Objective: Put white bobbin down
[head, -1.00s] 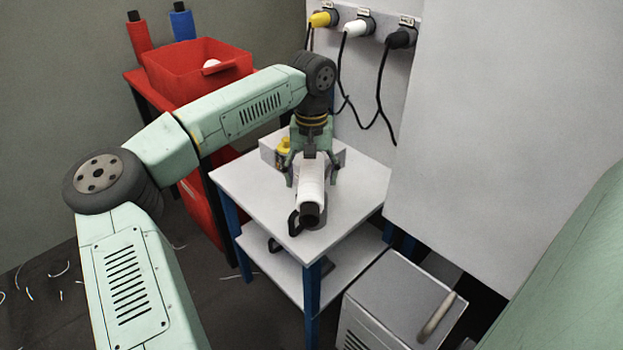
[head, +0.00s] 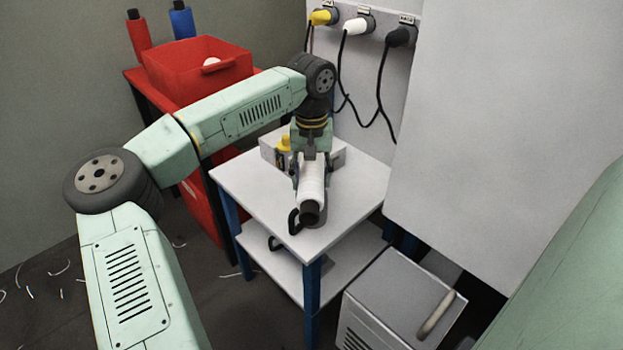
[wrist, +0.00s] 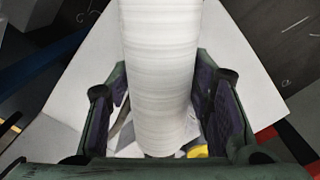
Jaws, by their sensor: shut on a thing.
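The white bobbin (head: 312,182) is at the white table top (head: 258,195), its dark core end facing the head camera. I cannot tell whether it touches the table. My gripper (head: 311,172) points down over the bobbin and is shut on it, one finger on each side. In the wrist view the bobbin (wrist: 160,70) runs from the top edge down between the two dark finger pads (wrist: 163,110). The fingers hide part of its sides.
A yellow-capped bottle (head: 284,146) and a pale box (head: 268,148) stand behind the gripper. A black handle (head: 294,222) lies beside the bobbin's near end. A red bin (head: 190,72) stands at back left, a grey cabinet (head: 400,300) at front right. The table's left side is clear.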

